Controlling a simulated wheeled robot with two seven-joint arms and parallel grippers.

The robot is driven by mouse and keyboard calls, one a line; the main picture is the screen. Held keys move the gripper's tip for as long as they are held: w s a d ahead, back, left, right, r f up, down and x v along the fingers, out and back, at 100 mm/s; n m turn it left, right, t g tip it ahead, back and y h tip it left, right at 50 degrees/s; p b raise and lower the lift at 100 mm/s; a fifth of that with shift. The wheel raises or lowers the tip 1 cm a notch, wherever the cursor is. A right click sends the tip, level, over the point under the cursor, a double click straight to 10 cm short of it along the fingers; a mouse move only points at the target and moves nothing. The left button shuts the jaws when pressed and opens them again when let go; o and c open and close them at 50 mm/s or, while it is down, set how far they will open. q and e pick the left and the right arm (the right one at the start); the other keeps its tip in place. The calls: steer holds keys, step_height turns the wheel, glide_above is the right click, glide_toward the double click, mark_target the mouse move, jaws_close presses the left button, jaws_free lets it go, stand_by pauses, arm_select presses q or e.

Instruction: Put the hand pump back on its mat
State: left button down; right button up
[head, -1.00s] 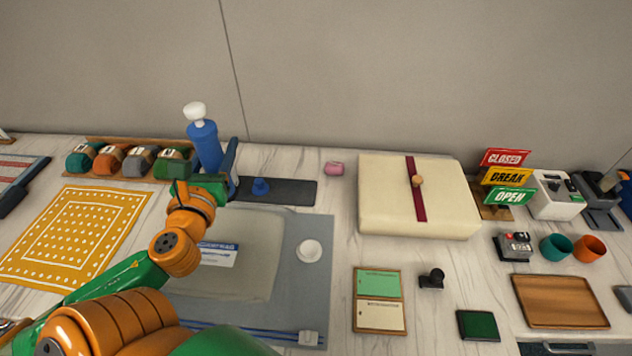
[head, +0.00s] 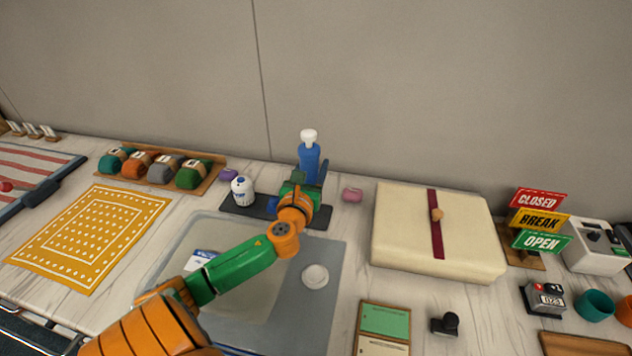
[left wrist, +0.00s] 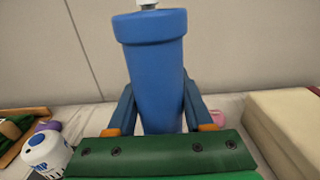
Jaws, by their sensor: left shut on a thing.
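The hand pump (head: 309,160) is a blue cylinder with a white top. My left gripper (head: 311,179) is shut on it and holds it upright over the right part of the dark mat (head: 263,207). In the left wrist view the pump (left wrist: 155,65) stands between the two blue fingers of the gripper (left wrist: 160,108). My gripper and arm hide the pump's lower end, so I cannot tell whether it touches the mat. A white canister with a blue cap (head: 243,191) stands on the mat's left part. My right gripper is not in view.
A rack of yarn balls (head: 160,167) and a purple lump (head: 229,174) lie left of the mat. A pink lump (head: 352,194) and a cream box (head: 405,225) are to the right. A grey board with a small white dish (head: 315,275) lies in front.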

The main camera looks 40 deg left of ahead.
arm_select(q)
steer(key=f, duration=0.2)
steer(key=w+f+b, duration=0.1)
steer(key=f, duration=0.1)
steer(key=shift+w+f, duration=0.15)
steer(key=shift+f, duration=0.2)
steer(key=shift+r, duration=0.1)
steer(key=c, duration=0.7)
jaws_free()
steer(key=shift+f+b, duration=0.2)
steer(key=shift+b, duration=0.1)
steer(key=shift+c, duration=0.2)
steer(key=o, duration=0.4)
steer(key=shift+r, duration=0.1)
steer(key=shift+o, duration=0.2)
